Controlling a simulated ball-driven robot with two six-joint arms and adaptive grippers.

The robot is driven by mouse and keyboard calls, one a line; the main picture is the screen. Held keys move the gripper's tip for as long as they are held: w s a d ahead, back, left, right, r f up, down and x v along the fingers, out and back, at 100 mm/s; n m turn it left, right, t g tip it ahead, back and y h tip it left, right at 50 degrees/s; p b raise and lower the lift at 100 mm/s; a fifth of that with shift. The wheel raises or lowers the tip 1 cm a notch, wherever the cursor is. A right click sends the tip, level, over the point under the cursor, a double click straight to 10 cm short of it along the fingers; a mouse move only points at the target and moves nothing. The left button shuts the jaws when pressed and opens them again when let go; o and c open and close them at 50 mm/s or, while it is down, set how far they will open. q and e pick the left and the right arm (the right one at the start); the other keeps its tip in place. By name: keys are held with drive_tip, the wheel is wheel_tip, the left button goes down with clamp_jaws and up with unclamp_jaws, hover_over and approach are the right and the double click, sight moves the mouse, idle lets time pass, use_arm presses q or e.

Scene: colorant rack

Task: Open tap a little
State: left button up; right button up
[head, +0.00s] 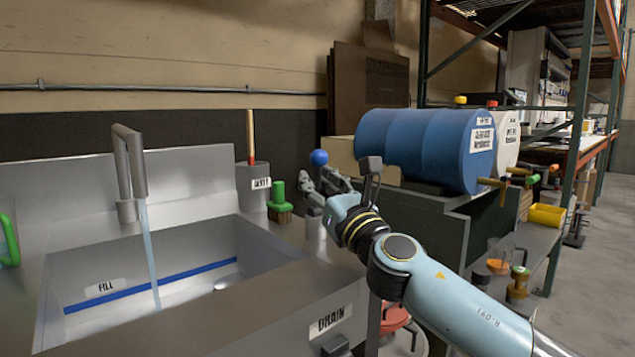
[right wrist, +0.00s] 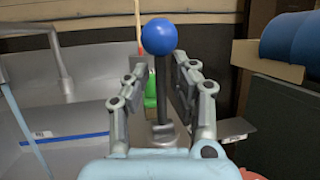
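The tap is a grey bent spout (head: 137,160) over the sink, with a pale blue stream (head: 150,255) falling from it into the basin. A lever with a blue ball knob (head: 319,158) stands on the sink's right ledge. In the right wrist view the blue knob (right wrist: 159,36) tops an upright dark stem (right wrist: 159,90). My right gripper (right wrist: 160,82) is open, with one finger on each side of the stem and gaps visible. In the head view the right gripper (head: 325,182) is at the lever, just below the knob. My left gripper is out of view.
The sink (head: 190,262) has a blue line inside and FILL and DRAIN labels. A green-handled brush (head: 279,198) and a grey holder (head: 252,188) with a wooden stick stand left of the lever. A blue drum (head: 425,148) lies to the right.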

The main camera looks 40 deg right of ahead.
drive_tip(key=shift+o, duration=0.4)
drive_tip(key=v, duration=1.2)
drive_tip(key=shift+w, duration=0.1)
drive_tip(key=shift+f, duration=0.1)
